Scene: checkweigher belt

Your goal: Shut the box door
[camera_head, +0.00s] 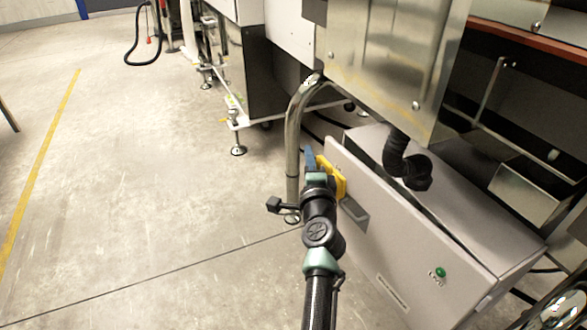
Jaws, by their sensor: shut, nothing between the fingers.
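The grey box (470,198) stands low at the right, under the machine. Its grey door (400,245) is on the side facing me and stands slightly ajar, with a dark gap along its top edge. The door carries a dark handle (354,212), a green round lamp or button (440,272) and a small label. My gripper (318,163) is at the door's upper left corner, with a blue and a yellow finger part showing. Its fingers are shut and empty. Whether it touches the door cannot be told, as my wrist partly hides the fingers.
A bent metal pipe leg (292,140) stands just left of my gripper. A metal cabinet (390,60) with a black hose (402,165) hangs above the box. Machine feet (237,150) stand farther back. The concrete floor at the left is clear, with a yellow line (40,165).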

